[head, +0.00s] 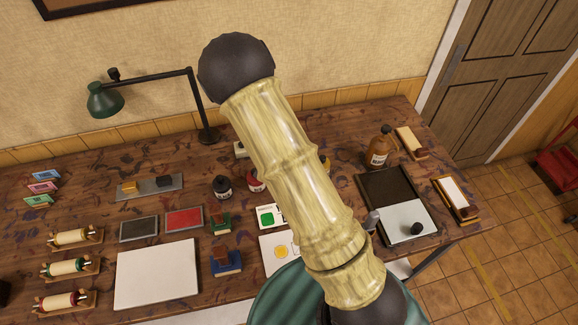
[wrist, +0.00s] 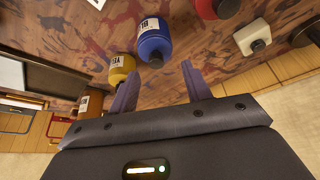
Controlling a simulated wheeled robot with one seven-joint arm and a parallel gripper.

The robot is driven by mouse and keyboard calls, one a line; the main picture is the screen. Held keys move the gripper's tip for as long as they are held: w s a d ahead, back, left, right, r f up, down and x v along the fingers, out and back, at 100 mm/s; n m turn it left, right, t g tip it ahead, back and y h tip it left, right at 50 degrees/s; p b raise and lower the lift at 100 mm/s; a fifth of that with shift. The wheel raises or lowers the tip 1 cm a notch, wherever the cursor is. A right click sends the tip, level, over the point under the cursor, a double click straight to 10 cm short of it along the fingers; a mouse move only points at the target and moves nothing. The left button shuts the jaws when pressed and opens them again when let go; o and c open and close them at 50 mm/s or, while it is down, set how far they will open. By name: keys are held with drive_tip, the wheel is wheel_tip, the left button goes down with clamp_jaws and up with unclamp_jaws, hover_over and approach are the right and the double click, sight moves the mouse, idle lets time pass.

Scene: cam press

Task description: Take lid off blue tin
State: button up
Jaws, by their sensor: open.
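The blue tin (wrist: 154,38) shows in the wrist view with a white label and a small dark top facing my gripper. It stands on the worktable. My gripper (wrist: 160,82) is open and empty, its two purple-grey fingers apart. The blue tin lies just beyond the fingertips, roughly in line with the gap between them. I cannot tell how far apart they are in depth. In the head view my arm hides both the blue tin and my gripper.
In the wrist view a yellow tin (wrist: 122,68) stands close beside the blue one, with a brown bottle (wrist: 90,104) beyond. A red tin (wrist: 216,8) and a white container (wrist: 252,34) are at right. In the head view a green lamp (head: 105,100) stands at the back left.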

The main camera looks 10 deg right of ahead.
drive_tip(key=shift+w+d+f, duration=0.1)
drive_tip(key=shift+w+f, duration=0.05)
drive_tip(key=shift+f, duration=0.35)
drive_tip(key=shift+w+d+f+p, duration=0.15)
drive_tip(key=shift+d+f+p, duration=0.3)
drive_tip(key=shift+p, duration=0.2)
drive_tip(key=p+x, duration=0.1)
drive_tip(key=x, duration=0.2)
drive_tip(key=shift+d+r+p, duration=0.15)
drive_tip(key=shift+p, duration=0.15)
drive_tip(key=shift+w+f, duration=0.2)
drive_tip(key=shift+f, duration=0.4)
drive_tip(key=c, duration=1.1)
